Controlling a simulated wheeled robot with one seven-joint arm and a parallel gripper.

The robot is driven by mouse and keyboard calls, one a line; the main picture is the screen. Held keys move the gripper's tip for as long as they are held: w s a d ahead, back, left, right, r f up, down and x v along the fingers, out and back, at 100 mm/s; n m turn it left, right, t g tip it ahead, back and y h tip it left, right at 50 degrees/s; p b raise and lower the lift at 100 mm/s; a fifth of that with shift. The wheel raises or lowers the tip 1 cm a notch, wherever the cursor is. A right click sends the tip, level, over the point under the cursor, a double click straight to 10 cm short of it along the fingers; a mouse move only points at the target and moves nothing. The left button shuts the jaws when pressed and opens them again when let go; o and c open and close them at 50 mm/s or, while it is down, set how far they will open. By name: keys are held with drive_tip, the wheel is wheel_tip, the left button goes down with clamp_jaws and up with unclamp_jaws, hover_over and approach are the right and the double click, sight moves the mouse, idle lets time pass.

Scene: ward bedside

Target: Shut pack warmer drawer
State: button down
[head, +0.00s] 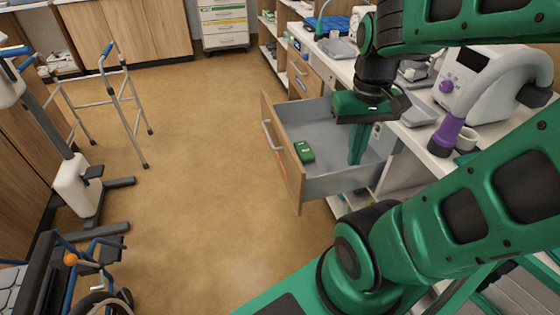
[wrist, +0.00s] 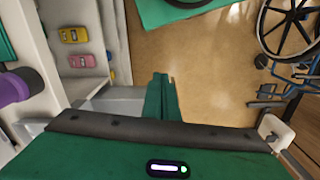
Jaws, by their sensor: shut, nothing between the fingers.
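A drawer stands pulled out from the counter in the head view. It has a wooden front (head: 285,160), a pale bar handle (head: 272,135) facing left, and a grey tray inside. A small green object (head: 305,151) lies in it near the front. My gripper (head: 356,160) points down over the drawer's inside, behind its front panel. Its green fingers are together and empty. They also show in the wrist view (wrist: 161,80), with a grey part of the drawer (wrist: 115,104) beside them. Whether the fingertips touch the drawer cannot be told.
The counter holds a white device (head: 485,80) with a purple-ended hose (head: 446,136). Shelves with a yellow item (wrist: 76,35) and a pink item (wrist: 82,61) show in the wrist view. A walker (head: 122,100) and a wheelchair (head: 85,275) stand left. The floor before the drawer is clear.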

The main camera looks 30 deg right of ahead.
drive_tip(key=w+f+n+g+h, duration=0.1)
drive_tip(key=w+f+n, duration=0.1)
drive_tip(key=w+n, duration=0.5)
drive_tip(key=w+f+n+h, duration=0.1)
drive_tip(key=w+f+n, duration=0.2)
drive_tip(key=w, duration=0.7)
drive_tip(key=w+a+f+n+h, duration=0.2)
drive_tip(key=w+a+f+n, duration=0.6)
drive_tip(key=w+f+n, duration=0.4)
drive_tip(key=d+f+m, duration=0.2)
drive_tip(key=d+f, duration=0.5)
drive_tip(key=f, duration=0.1)
drive_tip(key=shift+s, duration=0.4)
